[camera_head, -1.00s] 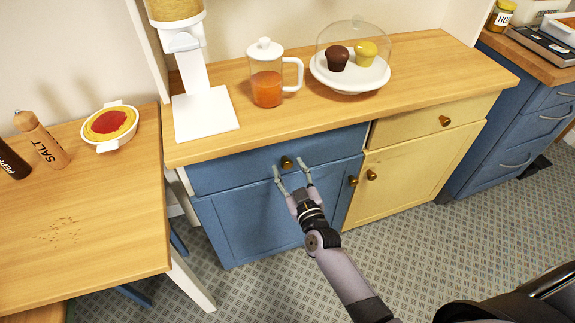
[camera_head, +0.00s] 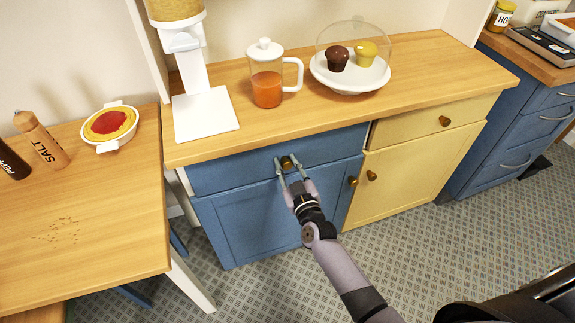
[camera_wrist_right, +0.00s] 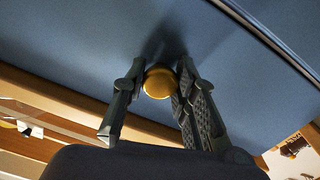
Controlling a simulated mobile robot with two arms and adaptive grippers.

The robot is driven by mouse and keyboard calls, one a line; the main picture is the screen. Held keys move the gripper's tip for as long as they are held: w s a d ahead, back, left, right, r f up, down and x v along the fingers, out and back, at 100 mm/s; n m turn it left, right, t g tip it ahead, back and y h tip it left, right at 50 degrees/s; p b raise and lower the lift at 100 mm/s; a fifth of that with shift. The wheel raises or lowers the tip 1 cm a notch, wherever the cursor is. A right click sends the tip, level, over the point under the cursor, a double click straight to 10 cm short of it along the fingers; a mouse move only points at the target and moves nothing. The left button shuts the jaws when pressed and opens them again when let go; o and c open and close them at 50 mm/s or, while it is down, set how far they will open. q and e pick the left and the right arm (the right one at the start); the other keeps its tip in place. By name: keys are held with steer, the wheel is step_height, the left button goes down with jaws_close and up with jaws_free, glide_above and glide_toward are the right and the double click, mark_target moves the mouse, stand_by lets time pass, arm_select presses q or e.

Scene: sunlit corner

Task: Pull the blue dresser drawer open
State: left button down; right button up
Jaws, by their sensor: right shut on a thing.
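The blue drawer (camera_head: 232,171) sits under the wooden top, at the left of the dresser, above a blue door. It looks closed, its front flush with the dresser. Its round brass knob (camera_head: 287,161) is at the middle of the front. My right gripper (camera_head: 286,163) reaches up to the drawer and is shut on the knob, one finger on each side. In the right wrist view the gold knob (camera_wrist_right: 159,83) shows between the two fingertips, against the blue drawer front (camera_wrist_right: 75,45). My left gripper is out of view.
A white dispenser (camera_head: 205,110), a glass pitcher of orange drink (camera_head: 267,88) and a domed stand with two muffins (camera_head: 349,78) stand on the dresser top. A yellow drawer (camera_head: 420,122) is to the right. A wooden table (camera_head: 110,210) is at the left. Patterned floor lies in front.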

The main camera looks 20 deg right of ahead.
jaws_close()
steer(key=shift+s, duration=0.1)
steer(key=s+p, duration=0.8)
steer(key=s, duration=1.5)
steer(key=shift+s+d, duration=0.35)
steer(key=shift+d, duration=0.05)
steer(key=o, duration=0.7)
jaws_free()
steer(key=shift+o, duration=0.2)
steer(key=shift+s, duration=0.1)
